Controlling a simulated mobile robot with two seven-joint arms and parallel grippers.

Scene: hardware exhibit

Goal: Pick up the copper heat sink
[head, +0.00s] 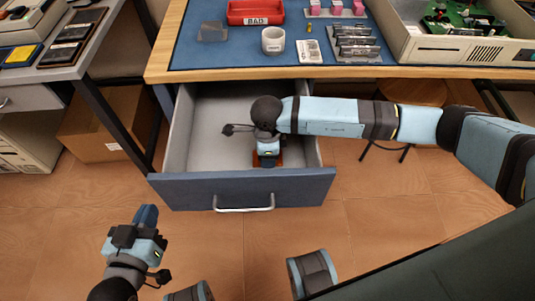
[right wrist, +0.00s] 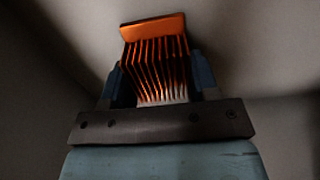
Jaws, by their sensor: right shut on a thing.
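The copper heat sink (right wrist: 155,52) sits between the two blue fingers of my right gripper (right wrist: 160,78) in the right wrist view, its orange fins lengthwise and a flat plate at the far end. In the head view my right gripper (head: 267,158) reaches down into the open drawer (head: 205,125), and only small reddish-brown edges of the heat sink (head: 256,160) show around it. Whether it touches the drawer floor I cannot tell. My left gripper (head: 147,216) is over the floor to the left of the drawer front, seen from above; its finger gap is unclear.
The drawer front with its handle (head: 243,209) stands out from the workbench. On the blue mat (head: 215,58) are a red bin marked BAD (head: 256,12), a white cup (head: 273,40) and a rack of grey parts (head: 355,43). A cardboard box (head: 105,125) stands at left.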

